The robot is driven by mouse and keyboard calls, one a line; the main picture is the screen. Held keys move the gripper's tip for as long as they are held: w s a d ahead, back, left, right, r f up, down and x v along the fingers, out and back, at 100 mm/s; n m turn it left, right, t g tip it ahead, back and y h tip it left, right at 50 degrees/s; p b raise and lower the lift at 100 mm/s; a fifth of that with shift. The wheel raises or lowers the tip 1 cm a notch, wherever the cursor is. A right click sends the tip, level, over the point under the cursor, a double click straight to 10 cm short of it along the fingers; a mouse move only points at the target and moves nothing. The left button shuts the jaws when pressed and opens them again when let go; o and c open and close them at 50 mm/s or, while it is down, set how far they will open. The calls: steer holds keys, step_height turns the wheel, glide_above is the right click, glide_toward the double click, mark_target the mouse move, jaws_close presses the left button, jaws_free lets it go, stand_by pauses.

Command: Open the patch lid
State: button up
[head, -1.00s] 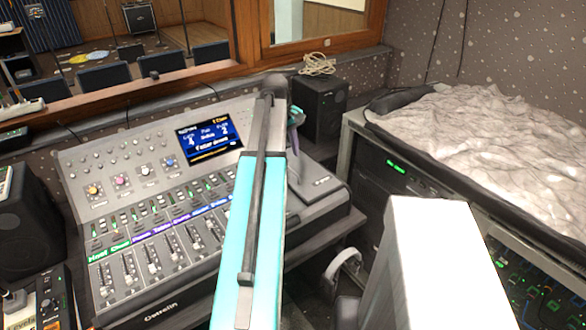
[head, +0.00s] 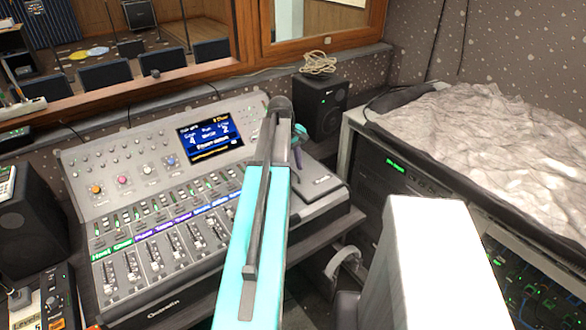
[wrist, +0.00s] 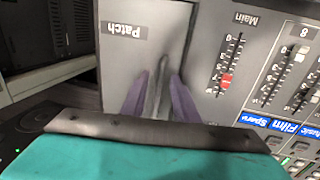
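The patch lid (wrist: 122,60) is a flat grey panel with a black "Patch" label, seen at the top centre of the wrist view. In the head view the lid (head: 320,187) is on the right end of the mixing console, partly behind my arm. My gripper (wrist: 159,75) has two purple fingers close over the lid, below the label. A narrow grey upright piece (wrist: 161,85) stands between the fingers, with small gaps beside it. The fingers look apart; contact with the piece is unclear. The lid looks closed. My arm hides most of the gripper in the head view.
The console's main fader (wrist: 227,82) is just right of the lid in the wrist view. The console screen (head: 210,140) is left of my arm. A black speaker (head: 321,105) stands behind the lid, and a rack (head: 395,185) stands to the right.

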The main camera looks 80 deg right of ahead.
steer(key=shift+c, duration=0.4)
jaws_close()
stand_by(0.9)
